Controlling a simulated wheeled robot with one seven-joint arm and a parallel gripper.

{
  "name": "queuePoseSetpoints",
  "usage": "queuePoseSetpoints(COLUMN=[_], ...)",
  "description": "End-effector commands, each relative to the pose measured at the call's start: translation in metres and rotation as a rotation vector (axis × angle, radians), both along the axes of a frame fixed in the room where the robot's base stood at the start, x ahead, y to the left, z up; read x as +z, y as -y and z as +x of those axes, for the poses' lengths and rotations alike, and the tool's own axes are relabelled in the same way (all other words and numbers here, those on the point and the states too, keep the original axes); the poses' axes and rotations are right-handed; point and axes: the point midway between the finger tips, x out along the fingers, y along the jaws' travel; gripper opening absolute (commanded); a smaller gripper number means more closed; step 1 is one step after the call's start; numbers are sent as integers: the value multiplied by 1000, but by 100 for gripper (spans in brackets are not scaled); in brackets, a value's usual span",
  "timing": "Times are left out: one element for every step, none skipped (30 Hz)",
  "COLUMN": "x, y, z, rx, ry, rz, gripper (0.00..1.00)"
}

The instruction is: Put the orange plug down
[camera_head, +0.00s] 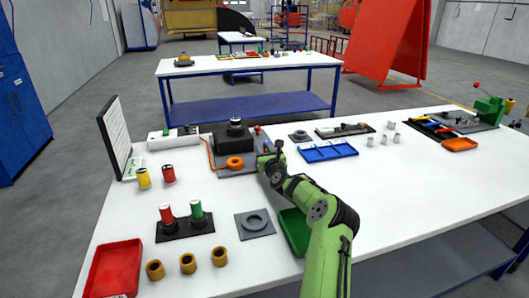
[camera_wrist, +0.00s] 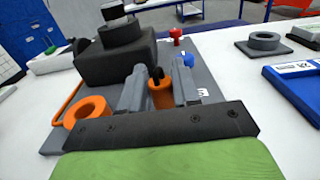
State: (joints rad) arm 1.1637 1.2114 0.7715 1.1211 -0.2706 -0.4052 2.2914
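The orange plug (camera_wrist: 160,97), with a dark tip, sits between the two grey fingers of my gripper (camera_wrist: 159,92) in the wrist view. Both fingers appear to touch its sides. It is over or on the grey plate (camera_wrist: 206,64); I cannot tell whether its bottom touches. In the head view my gripper (camera_head: 264,152) is at the plate's right side, and the plug is hidden there. An orange ring (camera_wrist: 85,112) lies left of my gripper, by an orange cord (camera_wrist: 68,103).
Small red (camera_wrist: 176,36) and blue (camera_wrist: 188,60) pieces are close beyond my fingers. A blue tray (camera_head: 328,152) lies to the right. A green tray (camera_head: 294,232) is partly under my arm.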

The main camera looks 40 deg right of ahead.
Motion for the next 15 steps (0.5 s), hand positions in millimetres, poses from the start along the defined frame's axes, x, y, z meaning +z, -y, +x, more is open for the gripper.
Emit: queuePoseSetpoints(x=[0, 0, 0, 0, 0, 0, 0, 0, 0, 0, 0, 1, 3, 2, 3], y=[0, 0, 0, 0, 0, 0, 0, 0, 0, 0, 0, 0, 0, 0, -1], z=[0, 0, 0, 0, 0, 0, 0, 0, 0, 0, 0, 0, 0, -1, -4], rx=[0, 0, 0, 0, 0, 0, 0, 0, 0, 0, 0, 0, 0, 0, 0], ry=[-1, -1, -1, -1, -1, -1, -1, -1, -1, -1, 0, 0, 0, -1, 0], rz=[0, 0, 0, 0, 0, 0, 0, 0, 0, 0, 0, 0, 0, 0, 0], gripper=[39, 44, 50, 54, 55, 55, 55, 55, 55, 55, 55, 55, 55, 55, 55])
